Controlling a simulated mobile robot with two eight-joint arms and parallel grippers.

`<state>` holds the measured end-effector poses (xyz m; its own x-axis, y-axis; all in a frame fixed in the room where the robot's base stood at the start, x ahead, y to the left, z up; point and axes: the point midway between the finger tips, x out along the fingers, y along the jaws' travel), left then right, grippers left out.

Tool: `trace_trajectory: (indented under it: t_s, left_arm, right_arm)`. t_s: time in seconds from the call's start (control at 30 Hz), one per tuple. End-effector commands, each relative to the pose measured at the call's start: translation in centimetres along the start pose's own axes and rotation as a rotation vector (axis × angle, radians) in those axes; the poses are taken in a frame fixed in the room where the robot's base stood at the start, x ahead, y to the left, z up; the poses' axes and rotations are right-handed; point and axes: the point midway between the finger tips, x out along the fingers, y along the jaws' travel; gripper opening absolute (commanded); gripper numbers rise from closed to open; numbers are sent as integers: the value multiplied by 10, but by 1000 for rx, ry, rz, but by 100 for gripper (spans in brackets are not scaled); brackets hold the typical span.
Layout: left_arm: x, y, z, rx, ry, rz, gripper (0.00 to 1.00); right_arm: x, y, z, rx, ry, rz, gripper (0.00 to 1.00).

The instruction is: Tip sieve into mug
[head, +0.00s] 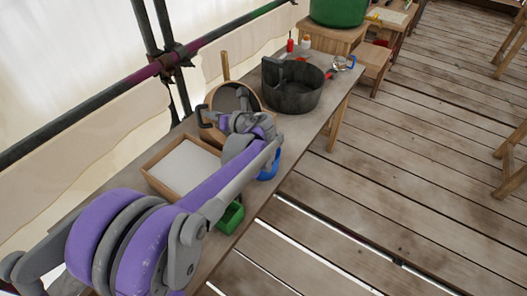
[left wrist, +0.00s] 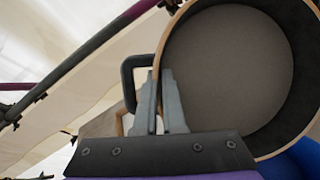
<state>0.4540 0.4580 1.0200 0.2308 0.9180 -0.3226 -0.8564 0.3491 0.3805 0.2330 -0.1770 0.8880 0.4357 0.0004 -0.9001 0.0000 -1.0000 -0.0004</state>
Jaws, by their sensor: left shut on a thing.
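The sieve (head: 235,98), with a round wooden rim, a grey mesh and a dark side handle, is held tilted up on its side above the bench. My left gripper (head: 226,121) is shut on its rim near the handle. In the left wrist view the sieve (left wrist: 230,65) fills the upper right, and the fingers (left wrist: 165,105) overlap its left rim. A blue object (head: 270,167), perhaps the mug, is mostly hidden behind my left arm; blue also shows at the lower right of the wrist view (left wrist: 300,161). I cannot tell whether anything is in the sieve.
A long wooden bench (head: 322,108) carries a dark pot (head: 290,97) just beyond the sieve, a shallow wooden tray (head: 184,166) and a green container (head: 231,217). Scaffold poles (head: 165,65) run along the left.

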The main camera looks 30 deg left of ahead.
Motion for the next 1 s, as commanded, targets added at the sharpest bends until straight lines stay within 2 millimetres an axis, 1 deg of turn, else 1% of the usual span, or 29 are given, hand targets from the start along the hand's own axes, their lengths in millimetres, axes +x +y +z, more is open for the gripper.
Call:
trace_trajectory:
  t_s: [0.07,0.3,1.0]
  left_arm:
    - [-5,-1,1,9,-31,15,0]
    - [-10,0,4,14,-59,31,0]
    - [-20,-5,-1,33,-141,74,0]
  right_arm:
    - [2,0,2,0,-1,0,94]
    - [3,0,2,0,-1,0,94]
    - [14,0,11,0,-7,0,94]
